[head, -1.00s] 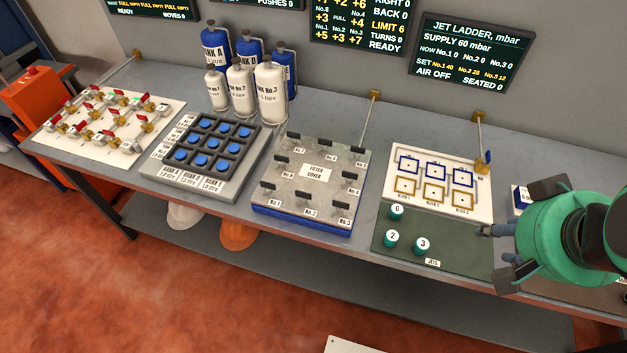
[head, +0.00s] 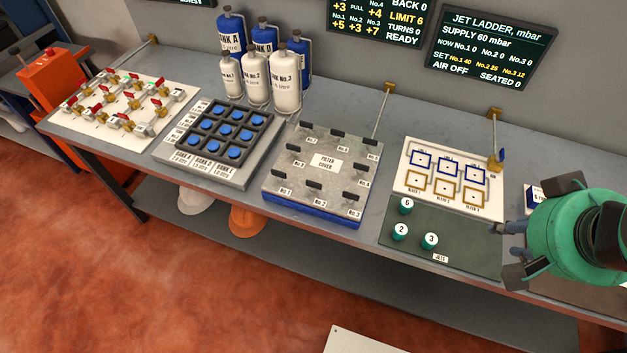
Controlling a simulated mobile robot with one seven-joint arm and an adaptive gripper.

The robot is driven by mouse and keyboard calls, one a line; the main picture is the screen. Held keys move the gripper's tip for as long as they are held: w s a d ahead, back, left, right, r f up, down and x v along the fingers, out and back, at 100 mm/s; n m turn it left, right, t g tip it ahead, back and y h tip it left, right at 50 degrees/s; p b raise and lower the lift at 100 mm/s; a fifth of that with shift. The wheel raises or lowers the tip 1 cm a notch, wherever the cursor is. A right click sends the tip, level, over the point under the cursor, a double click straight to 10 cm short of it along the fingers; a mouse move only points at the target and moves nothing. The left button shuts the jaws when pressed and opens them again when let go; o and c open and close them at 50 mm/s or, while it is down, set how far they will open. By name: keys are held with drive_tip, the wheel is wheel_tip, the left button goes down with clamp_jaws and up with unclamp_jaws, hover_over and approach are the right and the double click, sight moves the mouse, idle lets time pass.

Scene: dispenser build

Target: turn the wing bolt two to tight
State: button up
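The filter cover (head: 276,163), a grey plate on a blue base, sits mid-bench in the head view. Several black wing bolts stand around its edge. Wing bolt two (head: 316,186) is in the middle of the front row, above its "No.2" label, with bolt one (head: 284,176) to its left and bolt three (head: 351,196) to its right. How tight it is cannot be seen. My gripper (head: 539,229) is at the far right, well away from the cover. Its dark fingers look spread apart, with nothing seen held between them.
A white plate with coloured squares (head: 402,179) and a green mat (head: 462,238) with several jets lie between cover and gripper. A button box (head: 245,174) and bottles (head: 285,85) stand to the left. A thin post (head: 383,112) rises behind. A screen (head: 381,18) reads TURNS 0, READY.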

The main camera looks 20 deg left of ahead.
drive_tip(key=w+a+r+n+g+p, duration=0.1)
drive_tip(key=w+a+r+n+p, duration=0.1)
drive_tip(key=w+a+n+p, duration=0.35)
drive_tip(key=n+g+p, duration=0.5)
drive_tip(key=n+p, duration=0.4)
drive_tip(key=n, duration=0.3)
hover_over(314, 187)
wheel_tip(314, 187, down, 12)
drive_tip(key=shift+w+a+r, duration=0.2)
drive_tip(key=shift+w+a, duration=0.15)
drive_tip(key=shift+w, duration=0.05)
drive_tip(key=shift+f, duration=0.1)
wheel_tip(314, 187, down, 14)
drive_tip(key=shift+r+b, duration=0.25)
drive_tip(key=shift+b, duration=0.7)
clamp_jaws()
